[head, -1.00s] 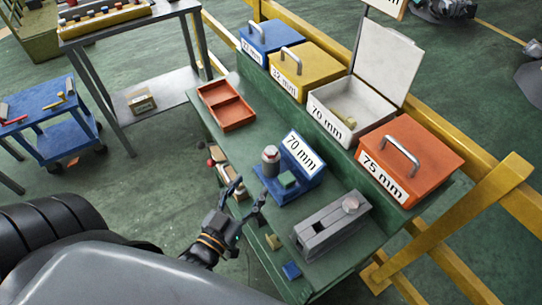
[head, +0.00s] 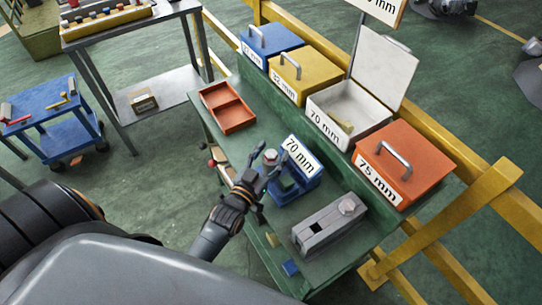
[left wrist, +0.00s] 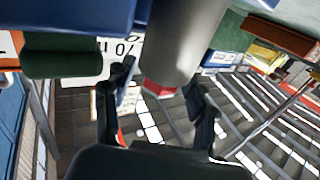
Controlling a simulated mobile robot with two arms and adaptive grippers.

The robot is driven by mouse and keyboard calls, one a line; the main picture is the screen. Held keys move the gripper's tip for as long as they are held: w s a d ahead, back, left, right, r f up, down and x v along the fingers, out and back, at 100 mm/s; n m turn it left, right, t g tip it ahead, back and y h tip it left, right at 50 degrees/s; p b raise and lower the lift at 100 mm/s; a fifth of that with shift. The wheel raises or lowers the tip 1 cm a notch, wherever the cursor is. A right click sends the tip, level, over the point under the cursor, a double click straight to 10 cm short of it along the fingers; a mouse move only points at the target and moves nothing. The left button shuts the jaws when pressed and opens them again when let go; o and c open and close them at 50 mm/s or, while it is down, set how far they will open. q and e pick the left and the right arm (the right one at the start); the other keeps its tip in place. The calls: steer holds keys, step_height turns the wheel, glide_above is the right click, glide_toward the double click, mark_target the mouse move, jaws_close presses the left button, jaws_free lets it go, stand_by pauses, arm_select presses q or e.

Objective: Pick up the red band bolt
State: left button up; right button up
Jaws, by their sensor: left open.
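The red band bolt (head: 270,156) is a grey cylinder standing at the blue fixture labelled 70 mm (head: 307,165) on the green bench. In the left wrist view the grey bolt (left wrist: 185,40) shows large, with a red part (left wrist: 158,88) at its end. My left gripper (head: 266,168) is open at the bolt in the head view, partly covering it and the fixture. In the left wrist view its two fingers (left wrist: 160,85) are spread on either side of the bolt's red end. I cannot tell whether they touch it. My right gripper is not in view.
An orange tray (head: 228,108) lies at the bench's far left. A grey block device (head: 330,226) stands right of the fixture. Blue, yellow, white and orange boxes line the back; the white one (head: 346,112) is open with a yellowish piece inside.

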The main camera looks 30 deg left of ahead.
arm_select(q)
steer(key=shift+w, duration=0.3)
steer(key=shift+s, duration=0.1)
steer(key=shift+c, duration=1.1)
jaws_close()
steer(key=shift+r, duration=0.1)
